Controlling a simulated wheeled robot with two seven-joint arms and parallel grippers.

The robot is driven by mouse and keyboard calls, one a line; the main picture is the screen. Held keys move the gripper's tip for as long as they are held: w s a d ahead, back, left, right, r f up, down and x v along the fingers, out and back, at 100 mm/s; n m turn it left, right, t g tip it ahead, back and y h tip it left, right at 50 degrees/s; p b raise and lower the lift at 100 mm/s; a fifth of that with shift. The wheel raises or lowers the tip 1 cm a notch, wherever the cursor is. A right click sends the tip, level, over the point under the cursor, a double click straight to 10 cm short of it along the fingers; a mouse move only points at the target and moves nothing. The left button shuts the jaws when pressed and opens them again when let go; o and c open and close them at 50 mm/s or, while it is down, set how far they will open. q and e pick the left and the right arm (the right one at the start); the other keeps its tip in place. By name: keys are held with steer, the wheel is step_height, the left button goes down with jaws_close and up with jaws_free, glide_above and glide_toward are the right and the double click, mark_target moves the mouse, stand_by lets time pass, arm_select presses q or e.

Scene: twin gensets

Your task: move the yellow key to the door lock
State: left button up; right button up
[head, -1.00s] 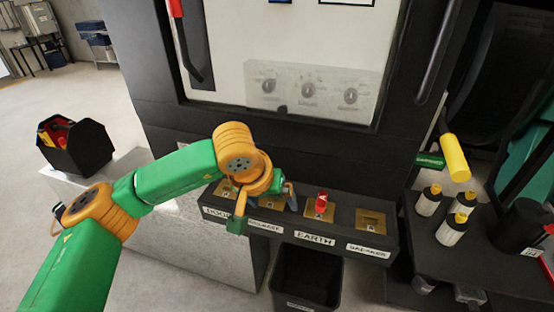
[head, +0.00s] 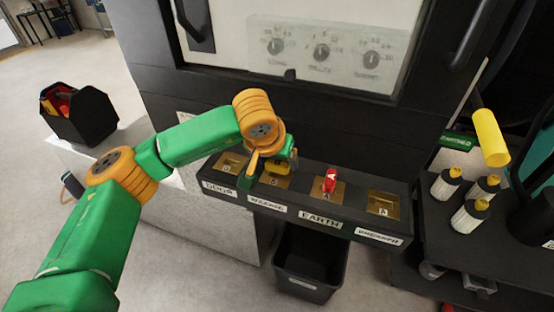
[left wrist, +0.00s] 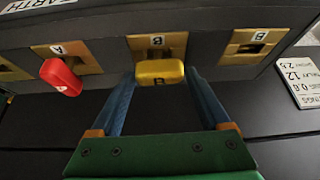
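The yellow key (head: 276,167) stands in the second lock from the left of the black lock shelf, in the head view. In the left wrist view the yellow key (left wrist: 159,72), marked B, sits in a brass lock plate. My left gripper (head: 270,170) is at the key, with its blue fingers one on each side. Narrow gaps seem to remain, so it looks open. The door lock (head: 231,162), above the DOOR label, is the leftmost plate and looks empty. It shows in the left wrist view (left wrist: 250,43) at the right. My right gripper is not in view.
A red key (head: 330,181) stands in the EARTH lock, also seen in the left wrist view (left wrist: 61,77). The lock at the far right (head: 384,204) is empty. A black bin (head: 310,267) is below the shelf. White bottles (head: 470,216) stand at the right.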

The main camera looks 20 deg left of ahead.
mark_target(275, 161)
arm_select(q)
steer(key=shift+s, duration=0.1)
steer(key=c, duration=1.1)
steer(key=shift+r+p, duration=1.85)
steer(key=shift+r, duration=0.75)
steer(key=shift+f, duration=0.1)
steer(key=shift+a, duration=0.3)
steer(key=a, duration=1.1)
steer(key=shift+w+a+b, duration=0.2)
steer(key=shift+a+b, duration=0.05)
steer(key=shift+b, duration=0.05)
steer(key=shift+f, duration=0.1)
